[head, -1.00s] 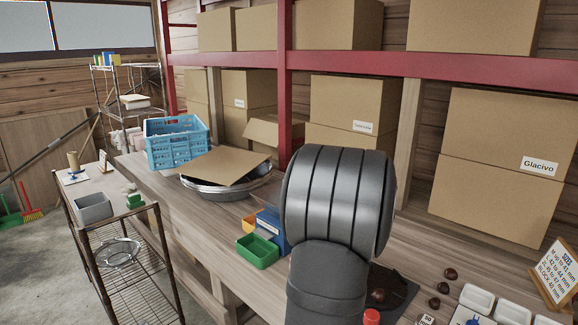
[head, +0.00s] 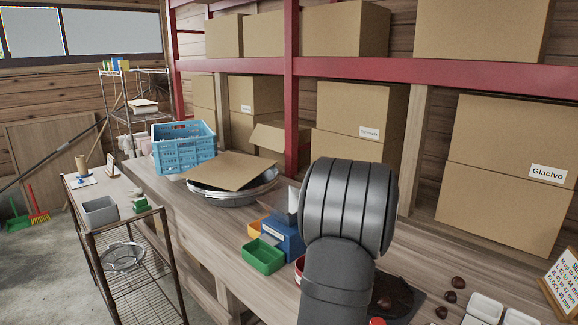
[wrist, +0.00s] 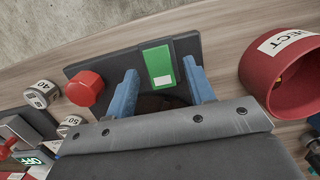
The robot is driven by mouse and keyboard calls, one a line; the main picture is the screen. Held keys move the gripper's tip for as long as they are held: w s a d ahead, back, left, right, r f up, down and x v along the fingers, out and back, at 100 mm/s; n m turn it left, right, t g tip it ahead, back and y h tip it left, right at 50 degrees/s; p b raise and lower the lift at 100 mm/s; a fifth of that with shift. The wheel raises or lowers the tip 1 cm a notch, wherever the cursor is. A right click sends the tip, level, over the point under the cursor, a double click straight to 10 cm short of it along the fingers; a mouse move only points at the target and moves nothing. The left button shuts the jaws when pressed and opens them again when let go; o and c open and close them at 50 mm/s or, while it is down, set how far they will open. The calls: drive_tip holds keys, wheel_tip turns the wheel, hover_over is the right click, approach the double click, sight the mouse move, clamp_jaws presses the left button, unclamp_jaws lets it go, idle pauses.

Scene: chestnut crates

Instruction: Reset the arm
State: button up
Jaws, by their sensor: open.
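In the wrist view, my gripper (wrist: 160,88) shows two blue fingers, spread apart with nothing clearly held between them. They are over a dark plate (wrist: 100,65) that carries a red knob (wrist: 84,88) and a green-and-white label (wrist: 158,66). A dark patch between the fingers is too shaded to identify. In the head view, my dark arm link hides the gripper.
A red reject bin (wrist: 281,74) stands close right of the fingers in the wrist view. Chestnuts (head: 458,283) and white trays (head: 484,307) lie right of my arm. A green bin (head: 263,257), blue bin (head: 291,238) and blue crate (head: 184,150) stand left.

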drive_tip(key=shift+r, duration=0.1)
wheel_tip(320, 180, up, 16)
drive_tip(key=w+d+r, duration=0.1)
drive_tip(key=w+d, duration=0.1)
drive_tip(key=f, duration=0.6)
drive_tip(key=s+a+f, duration=0.1)
drive_tip(key=f, duration=0.4)
drive_tip(key=s+a+f, duration=0.1)
drive_tip(key=f, duration=0.5)
drive_tip(key=shift+f, duration=0.3)
drive_tip(key=shift+w+d+r, duration=0.1)
drive_tip(key=shift+w+d+g+y, duration=0.15)
drive_tip(key=shift+w+g+y, duration=0.05)
drive_tip(key=shift+g+y, duration=0.7)
drive_tip(key=shift+w+d+r, duration=0.15)
drive_tip(key=shift+r, duration=0.1)
drive_tip(key=v, duration=1.6)
drive_tip(key=shift+t+h, duration=0.8)
drive_tip(key=shift+h, duration=0.1)
drive_tip(key=shift+s+a+f, duration=0.3)
drive_tip(key=shift+s+a, duration=0.25)
drive_tip(key=shift+a, duration=0.05)
drive_tip(key=shift+s+a+f, duration=0.3)
drive_tip(key=shift+s+a, duration=0.3)
drive_tip(key=shift+a, duration=0.05)
drive_tip(key=shift+s+a+f, duration=0.3)
drive_tip(key=shift+s+a, duration=0.25)
drive_tip(key=shift+a, duration=0.05)
